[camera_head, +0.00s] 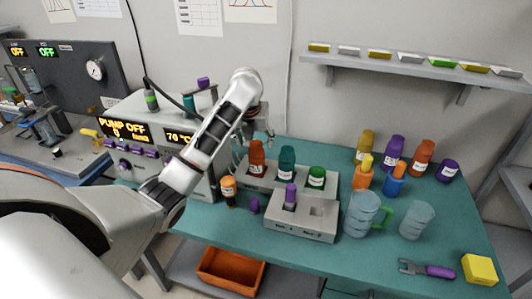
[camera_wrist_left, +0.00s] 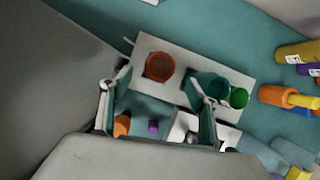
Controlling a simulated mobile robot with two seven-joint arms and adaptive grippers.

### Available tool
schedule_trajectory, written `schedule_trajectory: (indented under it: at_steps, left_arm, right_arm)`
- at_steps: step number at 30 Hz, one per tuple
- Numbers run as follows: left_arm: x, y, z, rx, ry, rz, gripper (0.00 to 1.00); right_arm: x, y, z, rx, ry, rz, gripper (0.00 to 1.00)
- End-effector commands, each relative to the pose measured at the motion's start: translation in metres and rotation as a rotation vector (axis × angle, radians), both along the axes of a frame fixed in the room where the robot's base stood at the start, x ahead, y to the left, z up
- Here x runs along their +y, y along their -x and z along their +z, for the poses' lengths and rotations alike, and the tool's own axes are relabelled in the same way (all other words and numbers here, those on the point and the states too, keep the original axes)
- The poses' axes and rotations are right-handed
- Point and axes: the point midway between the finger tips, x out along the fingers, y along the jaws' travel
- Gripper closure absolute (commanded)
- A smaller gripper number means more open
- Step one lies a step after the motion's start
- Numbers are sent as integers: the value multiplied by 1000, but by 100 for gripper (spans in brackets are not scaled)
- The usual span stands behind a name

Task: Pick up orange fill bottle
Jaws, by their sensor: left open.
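A dark orange bottle (camera_head: 257,158) with a pale label stands upright at the left end of the back rack. Its round orange top (camera_wrist_left: 159,67) shows in the left wrist view, just beyond the space between my fingers. My left gripper (camera_head: 262,130) is above the rack near this bottle, partly hidden by my arm. In the left wrist view my left gripper (camera_wrist_left: 152,100) is open, with nothing held between its fingers. Another orange-red bottle (camera_head: 421,158) stands at the back right of the table. My right gripper is not in view.
A teal bottle (camera_head: 286,162) and a green-capped one (camera_head: 316,178) stand right of the orange bottle. A small orange-capped vial (camera_head: 228,188) is in front. The pump console (camera_head: 140,125) is left.

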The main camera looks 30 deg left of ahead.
Motion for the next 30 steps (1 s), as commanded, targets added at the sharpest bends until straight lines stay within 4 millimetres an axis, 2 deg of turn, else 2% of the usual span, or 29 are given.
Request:
schedule_trajectory:
  at_steps: [5, 13, 22, 30]
  left_arm:
    - [1, -2, -10, 4, 2, 1, 40]
    - [5, -9, -31, 2, 1, 2, 40]
    - [11, -20, -68, 2, 2, 3, 40]
    - [13, -23, -74, 0, 0, 1, 40]
  right_arm:
    - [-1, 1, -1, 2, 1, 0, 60]
    - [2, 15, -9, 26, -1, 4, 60]
    - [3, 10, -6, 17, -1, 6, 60]
    - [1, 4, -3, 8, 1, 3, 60]
